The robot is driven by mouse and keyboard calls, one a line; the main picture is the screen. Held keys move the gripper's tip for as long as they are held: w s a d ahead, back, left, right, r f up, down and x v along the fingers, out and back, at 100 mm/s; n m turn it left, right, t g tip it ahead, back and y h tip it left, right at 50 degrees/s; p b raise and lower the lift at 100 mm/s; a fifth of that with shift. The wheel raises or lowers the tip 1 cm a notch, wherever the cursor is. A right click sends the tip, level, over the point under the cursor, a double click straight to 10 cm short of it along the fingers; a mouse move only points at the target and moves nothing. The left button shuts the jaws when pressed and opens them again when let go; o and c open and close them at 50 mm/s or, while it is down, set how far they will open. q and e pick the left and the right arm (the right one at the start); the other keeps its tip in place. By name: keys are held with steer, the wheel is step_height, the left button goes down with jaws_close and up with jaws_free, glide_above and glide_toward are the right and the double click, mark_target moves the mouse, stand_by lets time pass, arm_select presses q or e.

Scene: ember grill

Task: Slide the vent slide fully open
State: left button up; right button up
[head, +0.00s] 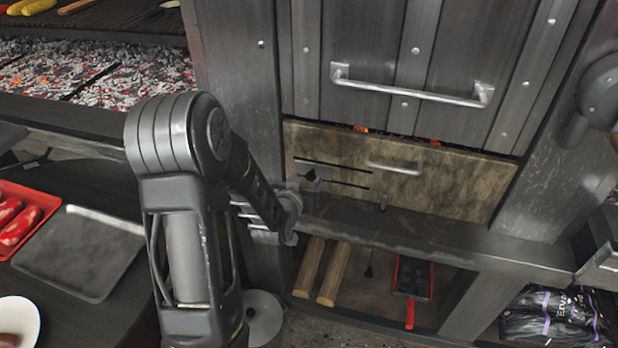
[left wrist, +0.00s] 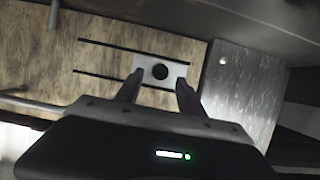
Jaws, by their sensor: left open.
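The vent slide is a small pale metal plate with a dark round knob or hole, seen in the left wrist view (left wrist: 147,67). It sits at one end of two parallel dark slots in the tan, worn lower panel (head: 455,185). In the head view the plate (head: 301,167) is at the left end of these slots, partly hidden by my gripper. My left gripper (head: 312,181) is open in front of the plate. In the left wrist view its fingertips (left wrist: 160,80) stand either side of the dark round part; I cannot tell whether they touch it.
A bar handle (head: 392,168) is on the same panel, right of the slots. A larger handle (head: 410,93) is on the grey door above. A metal ledge (head: 440,240) runs below. A tray (head: 85,250) lies on the left table. Glowing coals (head: 100,75) are at upper left.

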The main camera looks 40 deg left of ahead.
mark_target(310, 177)
arm_select(q)
steer(key=x, duration=0.3)
steer(key=shift+w+f, duration=0.1)
steer(key=shift+c, duration=0.4)
jaws_close()
stand_by(1.0)
